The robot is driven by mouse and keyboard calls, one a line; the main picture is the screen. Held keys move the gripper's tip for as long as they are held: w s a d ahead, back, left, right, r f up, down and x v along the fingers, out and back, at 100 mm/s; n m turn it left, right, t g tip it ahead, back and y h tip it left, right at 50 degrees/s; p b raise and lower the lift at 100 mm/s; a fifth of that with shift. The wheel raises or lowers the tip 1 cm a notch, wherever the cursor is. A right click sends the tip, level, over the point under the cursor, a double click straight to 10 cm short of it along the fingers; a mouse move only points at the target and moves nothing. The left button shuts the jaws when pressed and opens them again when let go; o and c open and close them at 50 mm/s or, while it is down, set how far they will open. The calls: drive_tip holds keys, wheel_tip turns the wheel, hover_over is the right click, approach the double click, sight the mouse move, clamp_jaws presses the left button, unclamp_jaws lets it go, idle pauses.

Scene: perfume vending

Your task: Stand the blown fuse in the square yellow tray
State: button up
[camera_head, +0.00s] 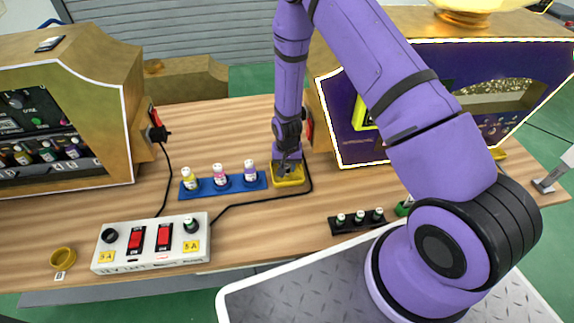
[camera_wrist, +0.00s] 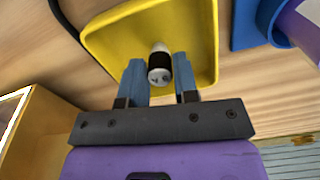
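The square yellow tray (camera_head: 301,179) lies on the wooden counter, right of the blue bottle holder. It also fills the upper middle of the wrist view (camera_wrist: 205,25). My gripper (camera_head: 288,168) points down into the tray. In the wrist view its two blue fingers (camera_wrist: 160,82) stand on either side of the fuse (camera_wrist: 159,66), a small cylinder with white ends and a dark middle. The fuse looks upright inside the tray, with narrow gaps showing between it and the fingers. Its foot is hard to see. In the head view my gripper hides the fuse.
A blue holder (camera_head: 207,191) with three bottles stands just left of the tray. A white power box (camera_head: 150,257) with red switches is at front left. A black rack (camera_head: 345,228) holds three small fuses at front right. A black cable runs past the tray.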

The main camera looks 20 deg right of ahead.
sight(287, 166)
drive_tip(key=shift+o, duration=1.3)
wheel_tip(287, 166, up, 12)
drive_tip(key=shift+r, duration=0.2)
